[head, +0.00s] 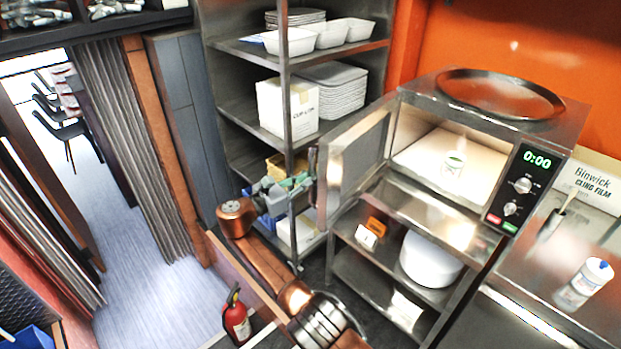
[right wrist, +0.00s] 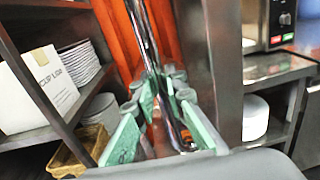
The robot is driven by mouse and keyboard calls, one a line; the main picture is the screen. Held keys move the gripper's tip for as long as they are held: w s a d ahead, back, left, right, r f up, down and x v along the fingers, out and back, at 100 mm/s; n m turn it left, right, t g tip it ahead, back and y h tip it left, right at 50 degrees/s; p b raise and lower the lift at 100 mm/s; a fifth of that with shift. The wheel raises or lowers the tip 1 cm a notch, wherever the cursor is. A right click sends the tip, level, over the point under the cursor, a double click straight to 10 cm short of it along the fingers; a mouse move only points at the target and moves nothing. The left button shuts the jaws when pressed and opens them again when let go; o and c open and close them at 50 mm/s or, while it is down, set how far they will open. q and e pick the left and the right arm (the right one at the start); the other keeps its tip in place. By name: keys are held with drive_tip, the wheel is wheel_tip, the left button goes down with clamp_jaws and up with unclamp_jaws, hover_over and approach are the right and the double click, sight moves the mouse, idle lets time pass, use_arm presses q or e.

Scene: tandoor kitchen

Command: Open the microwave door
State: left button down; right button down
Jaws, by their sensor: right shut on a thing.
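The steel microwave (head: 480,110) stands on a steel stand at the right of the head view. Its door (head: 357,158) is swung wide open to the left, and the lit, pale cavity (head: 450,160) shows. The door's upright handle (head: 313,162) is at the door's free edge. My right gripper (head: 302,186) is at this handle, with its teal fingers shut on the bar. In the right wrist view the fingers (right wrist: 167,95) lie on both sides of the chrome handle bar (right wrist: 143,38), with the door (right wrist: 224,75) just to the right. My left gripper is not in view.
A steel shelf rack (head: 240,125) with a white carton (head: 285,108) and stacked trays stands close behind and left of the door. A white round container (head: 430,258) sits below the microwave. A fire extinguisher (head: 236,318) is at the bottom. The floor at left (head: 145,275) is clear.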

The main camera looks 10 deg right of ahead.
drive_tip(key=shift+d+r, duration=0.1)
drive_tip(key=shift+d, duration=0.15)
drive_tip(key=c, duration=2)
unclamp_jaws()
drive_tip(key=shift+w+d, duration=0.1)
drive_tip(key=shift+d, duration=0.05)
drive_tip(key=shift+c, duration=0.2)
drive_tip(key=shift+o, duration=0.4)
drive_tip(key=shift+a, duration=0.3)
drive_tip(key=v, duration=1.2)
drive_tip(key=shift+a, duration=0.1)
